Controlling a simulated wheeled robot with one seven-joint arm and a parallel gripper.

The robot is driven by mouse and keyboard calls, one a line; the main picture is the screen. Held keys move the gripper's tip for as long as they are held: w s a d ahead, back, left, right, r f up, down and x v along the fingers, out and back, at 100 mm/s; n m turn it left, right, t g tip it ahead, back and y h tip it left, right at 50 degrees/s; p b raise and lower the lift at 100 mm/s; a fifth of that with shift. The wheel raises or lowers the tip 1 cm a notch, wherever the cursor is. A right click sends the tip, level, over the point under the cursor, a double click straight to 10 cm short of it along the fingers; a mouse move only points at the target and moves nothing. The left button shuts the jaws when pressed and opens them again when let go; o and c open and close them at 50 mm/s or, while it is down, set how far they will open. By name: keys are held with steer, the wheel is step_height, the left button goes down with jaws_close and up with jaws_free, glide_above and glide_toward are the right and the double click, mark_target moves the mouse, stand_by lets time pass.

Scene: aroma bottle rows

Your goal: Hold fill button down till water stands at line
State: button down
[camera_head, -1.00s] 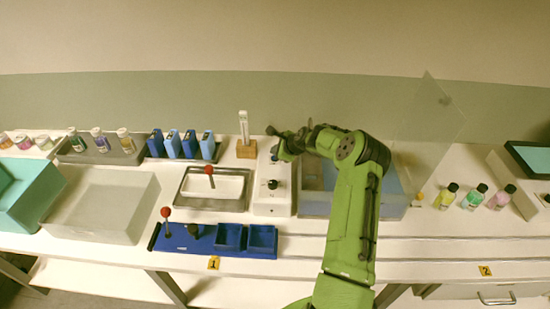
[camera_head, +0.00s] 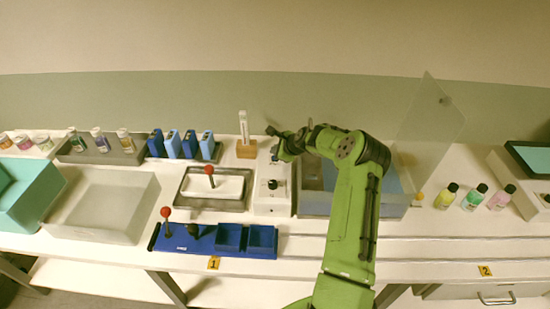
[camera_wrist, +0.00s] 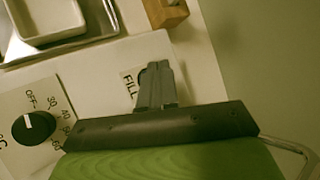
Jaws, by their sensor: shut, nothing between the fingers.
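My gripper (camera_wrist: 157,85) is shut and empty, its fingertips at the FILL label (camera_wrist: 131,85) on the white control box (camera_head: 272,201). The fingers cover the fill button, so I cannot tell whether it is touched or pressed. The box also carries a black temperature dial (camera_wrist: 34,127) marked OFF, 30, 40 and up. To the left of the box is a metal-rimmed basin (camera_head: 183,203) with a white inner tray (camera_head: 232,187) and a red-knobbed lever (camera_head: 209,170). No water level or line can be made out.
A wooden block with a white thermometer-like strip (camera_head: 244,127) stands behind the box.

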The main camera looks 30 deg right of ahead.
steer(key=shift+f+b, duration=0.3)
steer(key=shift+f, duration=0.15)
steer(key=shift+f, duration=0.4)
stand_by(1.1)
steer(key=shift+r, duration=0.85)
step_height(320, 180, up, 5)
steer(key=p, duration=0.4)
steer(key=shift+r, duration=0.1)
